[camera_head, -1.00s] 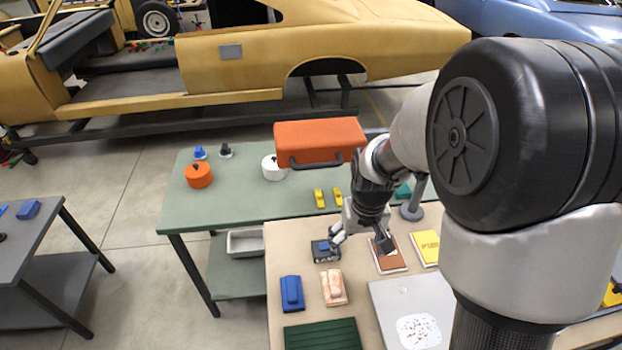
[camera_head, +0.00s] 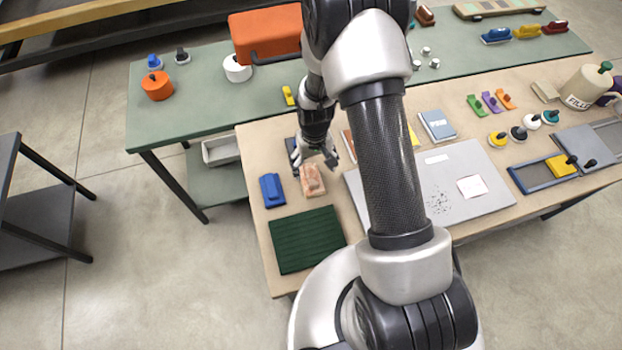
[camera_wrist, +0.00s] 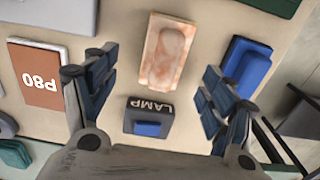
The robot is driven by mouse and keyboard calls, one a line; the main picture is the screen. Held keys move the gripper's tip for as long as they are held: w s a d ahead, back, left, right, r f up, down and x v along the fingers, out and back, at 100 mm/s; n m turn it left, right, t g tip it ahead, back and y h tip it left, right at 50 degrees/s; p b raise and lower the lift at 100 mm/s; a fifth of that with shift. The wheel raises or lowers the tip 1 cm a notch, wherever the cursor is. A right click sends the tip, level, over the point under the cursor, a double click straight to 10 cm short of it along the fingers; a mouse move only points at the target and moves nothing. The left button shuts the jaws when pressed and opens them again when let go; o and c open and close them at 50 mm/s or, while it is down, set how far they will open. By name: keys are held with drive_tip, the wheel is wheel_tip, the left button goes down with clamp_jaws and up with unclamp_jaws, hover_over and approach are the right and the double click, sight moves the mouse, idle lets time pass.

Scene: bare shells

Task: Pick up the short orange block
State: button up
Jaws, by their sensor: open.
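A small orange block (camera_head: 506,99) stands at the right of the tan table, beside a purple block (camera_head: 491,101) and a green one (camera_head: 475,105). A mottled orange-pink block (camera_head: 313,182) lies near my gripper (camera_head: 314,164), which hangs over the table's left part. The wrist view also shows this mottled block (camera_wrist: 168,50) beyond my gripper (camera_wrist: 157,98). The fingers are wide apart with nothing held. Below, a dark box marked LAMP (camera_wrist: 149,116) lies between them in the picture.
A blue block (camera_head: 271,190) lies left of the mottled one. A dark green ribbed mat (camera_head: 306,240) and a grey panel (camera_head: 450,195) cover the front. An orange toolbox (camera_head: 266,35) stands on the green table behind. My arm hides the middle of the tan table.

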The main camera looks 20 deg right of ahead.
sight(311, 174)
drive_tip(key=shift+w+a+f+b, duration=0.1)
drive_tip(key=shift+a+f+b, duration=0.1)
drive_tip(key=shift+f, duration=1.4)
drive_tip(key=shift+a+f+b, duration=0.2)
drive_tip(key=shift+f, duration=1.35)
drive_tip(key=c, duration=1.3)
drive_tip(key=shift+c, duration=0.2)
drive_tip(key=shift+r, duration=0.15)
wheel_tip(311, 174, up, 20)
drive_tip(key=p, duration=0.2)
drive_tip(key=shift+p, duration=0.35)
